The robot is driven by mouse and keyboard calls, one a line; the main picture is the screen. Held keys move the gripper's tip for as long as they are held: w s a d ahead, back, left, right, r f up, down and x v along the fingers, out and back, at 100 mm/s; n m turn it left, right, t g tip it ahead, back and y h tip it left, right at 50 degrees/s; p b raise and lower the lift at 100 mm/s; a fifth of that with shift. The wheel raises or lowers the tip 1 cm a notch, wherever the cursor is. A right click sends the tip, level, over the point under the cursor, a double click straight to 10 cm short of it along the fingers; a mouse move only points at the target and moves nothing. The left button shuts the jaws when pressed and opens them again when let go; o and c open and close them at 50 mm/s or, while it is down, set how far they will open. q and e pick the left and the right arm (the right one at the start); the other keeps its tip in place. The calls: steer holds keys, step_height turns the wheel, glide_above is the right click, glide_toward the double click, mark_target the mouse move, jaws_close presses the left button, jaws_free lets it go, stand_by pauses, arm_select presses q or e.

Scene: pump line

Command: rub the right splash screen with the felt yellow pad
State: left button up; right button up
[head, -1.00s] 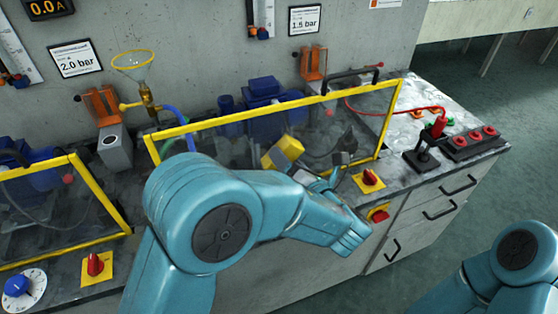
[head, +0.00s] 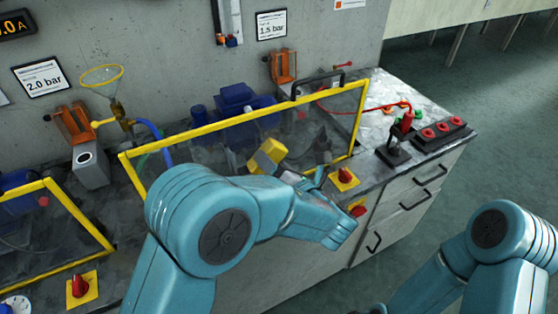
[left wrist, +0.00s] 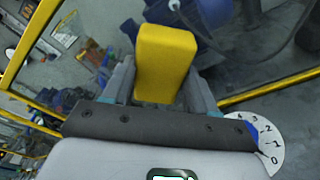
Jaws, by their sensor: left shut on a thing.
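The right splash screen (head: 215,142) is a clear panel in a yellow frame, standing upright at the bench's front. The yellow pad (head: 268,155), a block, is tilted in front of the screen's middle, below its top bar. It also shows in the left wrist view (left wrist: 165,58). My left gripper (head: 290,171) is shut on the pad; its fingers grip both sides in the left wrist view (left wrist: 163,92). I cannot tell whether the pad touches the panel. My right arm shows at lower right, but its gripper is out of view.
Behind the screen are blue pumps (head: 238,100). A left screen (head: 60,225) stands at lower left. A funnel (head: 102,78) stands behind left.

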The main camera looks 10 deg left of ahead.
mark_target(277, 152)
arm_select(q)
steer(key=shift+s+a, duration=0.35)
steer(key=shift+a, duration=0.3)
steer(key=shift+s+a, duration=0.3)
steer(key=shift+a, duration=0.35)
steer(key=shift+s+a, duration=0.65)
steer(key=shift+a, duration=0.25)
steer(key=shift+s+a, duration=0.7)
steer(key=shift+a, duration=0.2)
steer(key=shift+s+a, duration=0.65)
steer(key=shift+a, duration=0.25)
steer(key=shift+d+r+p, duration=0.15)
steer(key=shift+r+p, duration=1.2)
steer(key=shift+r, duration=0.1)
steer(key=shift+w+d+f+p, duration=0.1)
steer(key=shift+w+d+p, duration=0.05)
steer(key=shift+w+d, duration=0.5)
steer(key=shift+w+d+p, duration=0.15)
steer(key=shift+w+d, duration=0.25)
steer(key=shift+d, duration=0.35)
steer(key=shift+w+d+p, duration=0.25)
steer(key=shift+w+d, duration=0.45)
steer(key=shift+d, duration=0.3)
steer(key=shift+w+d+p, duration=0.3)
steer(key=shift+w+d, duration=0.4)
steer(key=shift+d, duration=0.35)
steer(key=shift+w+d+p, duration=0.25)
steer(key=shift+w+d, duration=0.45)
steer(key=shift+d, duration=0.3)
